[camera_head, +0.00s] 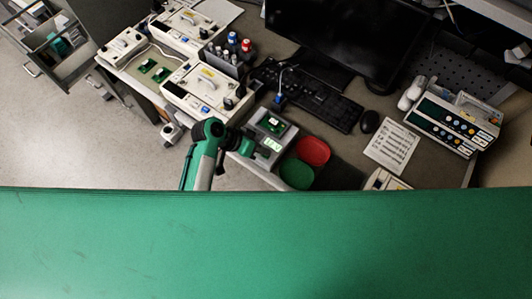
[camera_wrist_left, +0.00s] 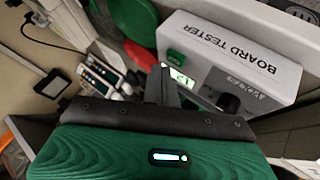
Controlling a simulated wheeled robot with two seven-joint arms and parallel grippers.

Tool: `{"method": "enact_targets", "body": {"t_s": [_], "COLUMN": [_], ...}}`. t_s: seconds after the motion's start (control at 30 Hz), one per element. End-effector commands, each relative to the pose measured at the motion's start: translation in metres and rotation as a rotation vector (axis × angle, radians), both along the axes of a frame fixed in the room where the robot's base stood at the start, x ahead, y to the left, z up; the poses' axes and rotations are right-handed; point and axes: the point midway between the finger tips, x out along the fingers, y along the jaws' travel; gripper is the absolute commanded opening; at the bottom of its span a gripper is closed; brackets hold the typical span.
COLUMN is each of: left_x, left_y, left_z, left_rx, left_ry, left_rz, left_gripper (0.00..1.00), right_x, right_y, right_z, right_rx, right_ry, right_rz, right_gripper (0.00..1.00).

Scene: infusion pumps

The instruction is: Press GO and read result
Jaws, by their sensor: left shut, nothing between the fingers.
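In the left wrist view, the box with upside-down "BOARD TESTER" lettering (camera_wrist_left: 237,48) has the lit display (camera_wrist_left: 183,78), a green patch (camera_wrist_left: 174,57) that may be the GO button, and a black knob (camera_wrist_left: 228,103). My left gripper (camera_head: 262,152) is at the tester's front. Its shut fingers (camera_wrist_left: 163,72) are beside the display; I cannot tell whether they touch. My right gripper is out of view.
A red dish (camera_head: 313,151) and a green dish (camera_head: 296,174) lie right of the tester. A keyboard (camera_head: 315,98), mouse (camera_head: 369,122) and printed sheet (camera_head: 391,145) are behind and right. White pump units (camera_head: 200,90) stand left; another device (camera_head: 455,122) stands far right.

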Motion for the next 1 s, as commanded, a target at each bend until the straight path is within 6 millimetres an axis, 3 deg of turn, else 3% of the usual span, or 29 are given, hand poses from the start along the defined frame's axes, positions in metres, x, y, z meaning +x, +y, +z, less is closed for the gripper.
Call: {"method": "enact_targets", "body": {"t_s": [1.0], "left_x": [0.0001], "left_y": [0.0002], "left_z": [-0.0115], "left_rx": [0.001], "left_ry": [0.0], "left_rz": [0.001], "left_gripper": [0.0], "right_x": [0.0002], "right_y": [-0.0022], "right_z": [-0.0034], "right_rx": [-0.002], "right_ry": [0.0], "right_rz": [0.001], "right_gripper": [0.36]}}
